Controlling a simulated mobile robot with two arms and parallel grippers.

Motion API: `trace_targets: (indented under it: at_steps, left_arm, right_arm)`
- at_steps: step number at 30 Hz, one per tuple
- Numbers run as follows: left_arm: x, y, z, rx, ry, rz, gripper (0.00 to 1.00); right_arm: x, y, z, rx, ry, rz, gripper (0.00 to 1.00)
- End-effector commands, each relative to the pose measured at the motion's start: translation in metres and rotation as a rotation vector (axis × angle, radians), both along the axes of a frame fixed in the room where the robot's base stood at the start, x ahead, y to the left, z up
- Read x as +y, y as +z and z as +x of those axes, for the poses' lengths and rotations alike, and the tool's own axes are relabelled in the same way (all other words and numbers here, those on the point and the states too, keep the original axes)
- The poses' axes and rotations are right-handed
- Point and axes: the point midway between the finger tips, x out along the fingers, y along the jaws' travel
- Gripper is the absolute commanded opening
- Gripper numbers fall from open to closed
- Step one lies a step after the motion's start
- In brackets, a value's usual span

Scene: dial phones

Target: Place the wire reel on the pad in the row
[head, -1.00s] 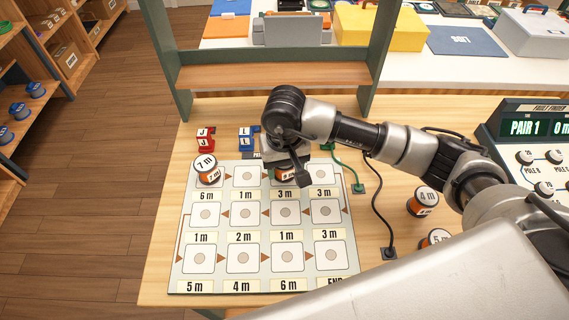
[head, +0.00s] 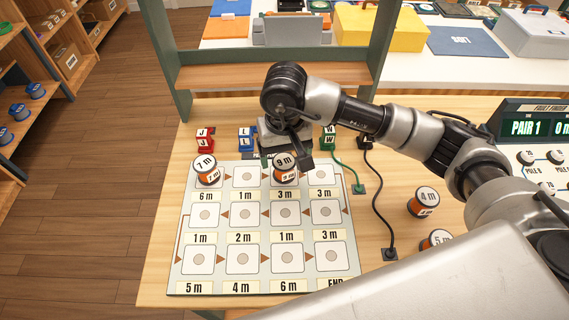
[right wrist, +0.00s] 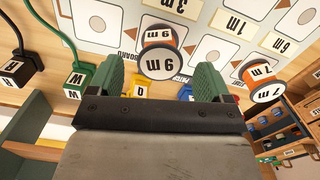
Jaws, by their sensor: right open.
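The orange wire reel marked 9 m (head: 284,166) stands on a pad in the top row of the board (head: 264,205), above a 3 m label. It also shows in the right wrist view (right wrist: 162,55), just beyond the fingers. The reel marked 7 m (head: 207,170) stands on the top row's left pad. My right gripper (head: 287,155) is at the board's back edge, behind the 9 m reel; in the right wrist view its green fingers (right wrist: 162,82) are apart with nothing between them. My left gripper is not in view.
Reels marked 4 m (head: 423,200) and 5 m (head: 436,240) stand right of the board. Red (head: 205,141), blue and green (head: 328,140) lettered blocks line its back, below a wooden shelf (head: 275,76). Black and green cables lie to the right.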

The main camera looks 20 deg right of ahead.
Motion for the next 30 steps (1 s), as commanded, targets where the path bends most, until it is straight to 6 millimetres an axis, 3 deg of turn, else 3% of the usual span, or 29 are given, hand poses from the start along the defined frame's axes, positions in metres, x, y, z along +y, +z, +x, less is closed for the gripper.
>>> trace_targets:
  at_steps: [6, 12, 30]
  left_arm:
    - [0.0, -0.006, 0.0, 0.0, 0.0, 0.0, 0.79]
    - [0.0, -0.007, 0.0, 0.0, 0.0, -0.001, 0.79]
    - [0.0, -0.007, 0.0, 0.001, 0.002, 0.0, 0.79]
  right_arm:
    - [0.0, 0.046, 0.001, -0.005, -0.001, 0.001, 0.8]
    - [0.0, 0.07, 0.0, -0.002, -0.001, 0.001, 0.8]
    - [0.0, 0.075, 0.0, 0.0, 0.0, 0.001, 0.8]
